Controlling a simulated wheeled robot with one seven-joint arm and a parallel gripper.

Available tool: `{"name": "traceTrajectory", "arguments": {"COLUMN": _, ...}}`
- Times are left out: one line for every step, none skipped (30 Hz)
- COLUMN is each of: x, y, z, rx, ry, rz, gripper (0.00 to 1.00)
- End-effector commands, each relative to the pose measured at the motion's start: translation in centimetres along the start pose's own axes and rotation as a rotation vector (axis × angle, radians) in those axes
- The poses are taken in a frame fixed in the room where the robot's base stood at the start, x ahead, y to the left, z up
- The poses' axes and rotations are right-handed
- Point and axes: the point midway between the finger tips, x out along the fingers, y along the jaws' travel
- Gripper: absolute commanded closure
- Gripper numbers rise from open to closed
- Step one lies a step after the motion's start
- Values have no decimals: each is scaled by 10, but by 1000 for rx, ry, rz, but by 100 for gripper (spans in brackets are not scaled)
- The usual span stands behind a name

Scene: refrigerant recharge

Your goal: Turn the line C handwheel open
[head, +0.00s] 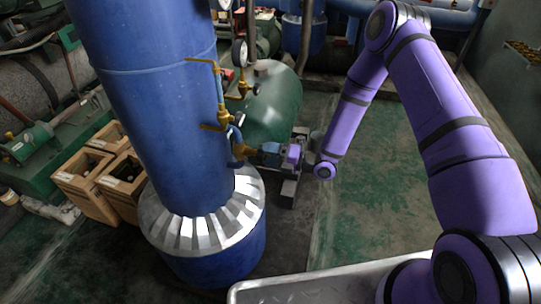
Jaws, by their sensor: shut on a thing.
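My gripper (254,152) reaches left from the end of my purple arm to the pipework beside the tall blue column. It is shut on the line C handwheel, a small brass-coloured part (239,151) on the column's right side. The jaws and the wheel are small in the picture, so the wheel's rim and turn angle cannot be made out. A brass valve (222,120) with a yellow lever stands just above and left of my gripper. No line label is readable.
The blue column (160,90) with its silver collar (215,215) stands close left of my gripper. A green tank (270,100) and a round gauge (240,52) are behind. Wooden crates (85,180) sit at left. The green floor (380,190) at right is clear.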

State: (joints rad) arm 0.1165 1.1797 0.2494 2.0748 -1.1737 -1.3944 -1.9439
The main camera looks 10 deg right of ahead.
Motion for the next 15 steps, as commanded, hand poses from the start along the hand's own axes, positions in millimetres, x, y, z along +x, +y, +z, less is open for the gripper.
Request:
{"name": "traceTrajectory", "arguments": {"x": 0, "y": 1, "z": 1, "rx": -3, "ry": -1, "rz": 2, "gripper": 55}}
{"name": "traceTrajectory", "arguments": {"x": 0, "y": 1, "z": 1, "rx": -2, "ry": -1, "rz": 2, "gripper": 55}}
{"name": "traceTrajectory", "arguments": {"x": 0, "y": 1, "z": 1, "rx": -2, "ry": -1, "rz": 2, "gripper": 55}}
{"name": "traceTrajectory", "arguments": {"x": 0, "y": 1, "z": 1, "rx": -1, "ry": -1, "rz": 2, "gripper": 55}}
{"name": "traceTrajectory", "arguments": {"x": 0, "y": 1, "z": 1, "rx": -1, "ry": -1, "rz": 2, "gripper": 55}}
{"name": "traceTrajectory", "arguments": {"x": 0, "y": 1, "z": 1, "rx": -1, "ry": -1, "rz": 2, "gripper": 55}}
{"name": "traceTrajectory", "arguments": {"x": 0, "y": 1, "z": 1, "rx": -4, "ry": -1, "rz": 2, "gripper": 55}}
{"name": "traceTrajectory", "arguments": {"x": 0, "y": 1, "z": 1, "rx": -13, "ry": 0, "rz": 2, "gripper": 55}}
{"name": "traceTrajectory", "arguments": {"x": 0, "y": 1, "z": 0, "rx": -33, "ry": 0, "rz": 2, "gripper": 55}}
{"name": "traceTrajectory", "arguments": {"x": 0, "y": 1, "z": 0, "rx": -56, "ry": 0, "rz": 2, "gripper": 55}}
{"name": "traceTrajectory", "arguments": {"x": 0, "y": 1, "z": 0, "rx": -84, "ry": 0, "rz": 2, "gripper": 55}}
{"name": "traceTrajectory", "arguments": {"x": 0, "y": 1, "z": 0, "rx": -131, "ry": 0, "rz": 2, "gripper": 55}}
{"name": "traceTrajectory", "arguments": {"x": 0, "y": 1, "z": 0, "rx": -168, "ry": 0, "rz": 2, "gripper": 55}}
{"name": "traceTrajectory", "arguments": {"x": 0, "y": 1, "z": 0, "rx": -204, "ry": 0, "rz": 2, "gripper": 55}}
{"name": "traceTrajectory", "arguments": {"x": 0, "y": 1, "z": 0, "rx": -250, "ry": 0, "rz": 3, "gripper": 55}}
